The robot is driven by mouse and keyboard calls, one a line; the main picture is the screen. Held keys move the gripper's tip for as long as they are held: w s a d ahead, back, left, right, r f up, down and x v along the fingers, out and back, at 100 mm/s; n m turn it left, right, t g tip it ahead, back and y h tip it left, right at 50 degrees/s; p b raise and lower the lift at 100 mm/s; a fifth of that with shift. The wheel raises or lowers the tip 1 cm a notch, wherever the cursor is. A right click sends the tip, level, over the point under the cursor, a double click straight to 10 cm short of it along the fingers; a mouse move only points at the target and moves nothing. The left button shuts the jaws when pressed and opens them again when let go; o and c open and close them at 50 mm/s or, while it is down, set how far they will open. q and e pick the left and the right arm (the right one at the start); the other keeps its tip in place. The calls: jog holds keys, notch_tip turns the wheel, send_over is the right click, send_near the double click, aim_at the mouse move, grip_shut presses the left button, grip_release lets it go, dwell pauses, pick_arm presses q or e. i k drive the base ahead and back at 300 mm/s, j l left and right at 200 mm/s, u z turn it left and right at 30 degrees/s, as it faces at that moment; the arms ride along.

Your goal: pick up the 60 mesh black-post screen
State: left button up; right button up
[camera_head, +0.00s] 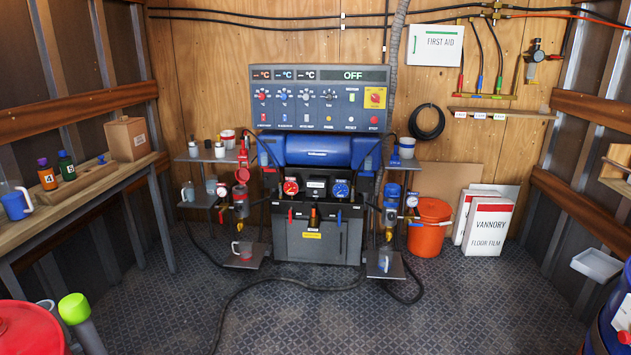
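I cannot pick out the 60 mesh black-post screen with certainty. A narrow wall shelf (500,112) at the upper right carries small white labels (480,116) along its front. Their print is too small to read, and I see no screen on it clearly. Small pale items stand on the machine's left side shelves, including a light cup with a dark top (193,149) and a similar one (219,151). I cannot tell what they are. Neither of my grippers shows in the head view.
The spray machine (318,240) stands at the back centre, its display reading OFF. A wooden bench (90,190) runs along the left. An orange bucket (428,230) stands right of the machine. Red (28,332) and blue (612,315) drums fill the front corners. Hoses cross the otherwise open floor.

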aim_at(192, 143)
jog(key=i+u, duration=0.15)
jog(key=i, duration=0.4)
jog(key=i+l+u, duration=0.1)
jog(key=i, duration=0.45)
jog(key=i+l+u, duration=0.15)
jog(key=i, duration=0.4)
jog(key=i+j+u, duration=0.35)
jog(key=i, duration=0.55)
jog(key=i+u, duration=0.35)
jog(key=i, duration=0.5)
